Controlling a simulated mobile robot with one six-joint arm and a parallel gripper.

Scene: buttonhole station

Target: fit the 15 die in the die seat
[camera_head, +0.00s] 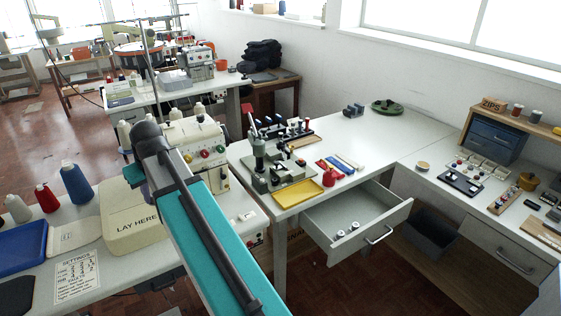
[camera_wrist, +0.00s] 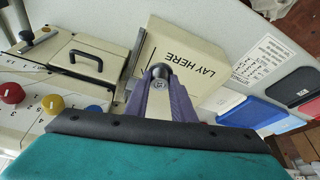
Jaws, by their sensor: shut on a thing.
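In the wrist view my gripper (camera_wrist: 161,84) has its two purple-grey fingers closed on a small dark round piece, which I take to be the die (camera_wrist: 157,71). Its number is too small to read for sure. It is held in front of the cream LAY HERE block (camera_wrist: 190,62) and the edge of the cream machine (camera_wrist: 75,75); any contact cannot be told. In the head view my arm hides most of the gripper and the die. I cannot pick out the die seat in either view.
In the head view the LAY HERE block (camera_head: 130,219) stands left of my arm, with thread cones (camera_head: 76,187) and a blue tray (camera_head: 22,254) further left. An open drawer (camera_head: 357,222) holding several small cylinders juts from the white bench, near a yellow tray (camera_head: 298,193).

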